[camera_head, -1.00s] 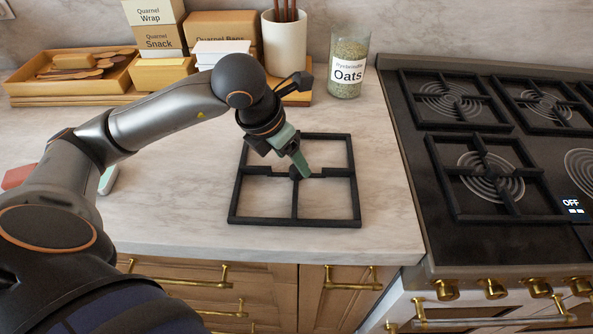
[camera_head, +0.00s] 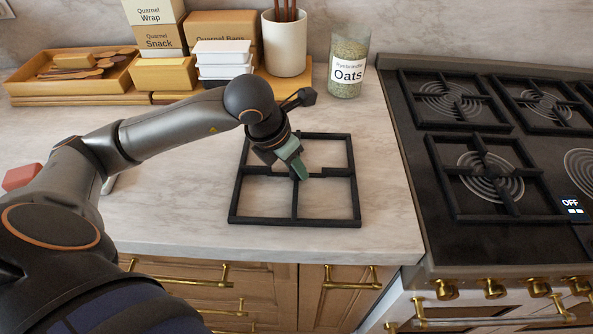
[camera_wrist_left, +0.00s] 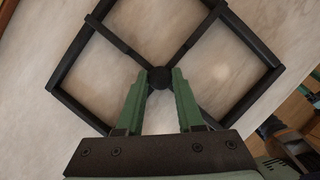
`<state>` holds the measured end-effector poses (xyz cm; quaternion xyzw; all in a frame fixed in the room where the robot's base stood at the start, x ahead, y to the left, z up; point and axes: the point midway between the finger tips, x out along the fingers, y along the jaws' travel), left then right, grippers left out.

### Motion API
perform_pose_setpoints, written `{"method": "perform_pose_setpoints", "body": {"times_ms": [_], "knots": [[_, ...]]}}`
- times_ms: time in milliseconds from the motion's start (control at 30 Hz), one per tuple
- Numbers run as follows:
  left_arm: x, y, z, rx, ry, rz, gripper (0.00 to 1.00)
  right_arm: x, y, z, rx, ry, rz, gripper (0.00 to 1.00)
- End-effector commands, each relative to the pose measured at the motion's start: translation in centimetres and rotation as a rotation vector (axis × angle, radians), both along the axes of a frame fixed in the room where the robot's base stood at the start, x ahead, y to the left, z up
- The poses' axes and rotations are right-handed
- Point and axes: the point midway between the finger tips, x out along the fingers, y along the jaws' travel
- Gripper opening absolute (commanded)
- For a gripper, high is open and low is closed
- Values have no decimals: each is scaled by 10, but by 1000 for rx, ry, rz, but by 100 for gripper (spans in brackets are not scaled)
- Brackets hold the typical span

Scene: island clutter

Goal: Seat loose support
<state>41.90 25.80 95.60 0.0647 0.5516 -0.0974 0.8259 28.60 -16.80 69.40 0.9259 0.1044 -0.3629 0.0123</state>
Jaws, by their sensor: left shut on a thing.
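The loose support is a black square grate (camera_head: 295,204) with crossing bars, lying flat on the marble counter left of the stove. Its round centre hub also shows in the left wrist view (camera_wrist_left: 160,77). My left gripper (camera_head: 302,175) reaches down over the middle of the grate. In the left wrist view its green fingers (camera_wrist_left: 160,84) are shut on the hub, one on each side. The hub is partly hidden behind the fingers in the head view. My right gripper is not in view.
The black stove (camera_head: 440,240) stands to the right, with grates over several burners. The burner at the right edge (camera_head: 583,168) shows a bare coil. An oats jar (camera_head: 347,85), a white cup (camera_head: 284,45), boxes and a wooden tray (camera_head: 30,88) line the wall.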

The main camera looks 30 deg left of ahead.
Motion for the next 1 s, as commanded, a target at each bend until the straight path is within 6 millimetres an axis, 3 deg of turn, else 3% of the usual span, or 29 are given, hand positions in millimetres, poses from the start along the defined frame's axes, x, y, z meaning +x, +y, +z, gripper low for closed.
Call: {"method": "perform_pose_setpoints", "body": {"times_ms": [167,1000], "knots": [[0,0,0,0,0,0,0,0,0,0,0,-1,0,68],[0,0,0,0,0,0,0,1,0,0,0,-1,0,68]]}}
